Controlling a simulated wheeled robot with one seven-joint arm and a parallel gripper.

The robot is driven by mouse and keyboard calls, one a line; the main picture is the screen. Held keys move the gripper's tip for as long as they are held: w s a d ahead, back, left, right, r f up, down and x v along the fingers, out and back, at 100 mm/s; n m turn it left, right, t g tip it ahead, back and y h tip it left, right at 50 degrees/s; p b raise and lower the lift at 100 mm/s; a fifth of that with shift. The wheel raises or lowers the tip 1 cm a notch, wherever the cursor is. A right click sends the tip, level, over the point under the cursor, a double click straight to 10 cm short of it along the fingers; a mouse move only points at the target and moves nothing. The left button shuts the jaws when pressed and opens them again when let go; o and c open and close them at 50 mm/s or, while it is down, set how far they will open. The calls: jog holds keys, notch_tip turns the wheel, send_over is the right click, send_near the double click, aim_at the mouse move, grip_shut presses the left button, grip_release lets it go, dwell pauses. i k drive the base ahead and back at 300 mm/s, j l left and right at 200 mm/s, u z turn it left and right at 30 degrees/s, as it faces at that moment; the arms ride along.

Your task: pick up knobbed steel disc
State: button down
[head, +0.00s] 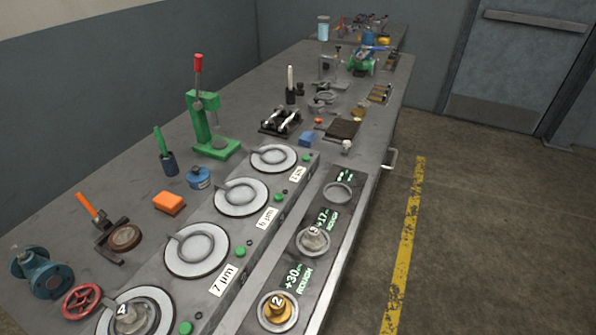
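A knobbed steel disc (313,240) with a number on its knob sits in a round seat of the narrow dark strip, beside a green "+17" readout. Another grey steel-looking knobbed disc (127,316), marked 4, lies on the nearest round plate at the bottom left, partly cut off by the frame edge. A brass-coloured knobbed disc (277,307), marked 2, sits in the nearest seat of the strip by a "+30" readout. The far seat (338,192) of the strip looks empty. My gripper is not in view.
A green press (212,130), an orange block (168,203), a blue valve body (42,270) and a red handwheel (82,302) stand left. Open floor (480,240) lies right.

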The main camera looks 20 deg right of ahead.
aim_at(132, 319)
jog(key=u, duration=0.9)
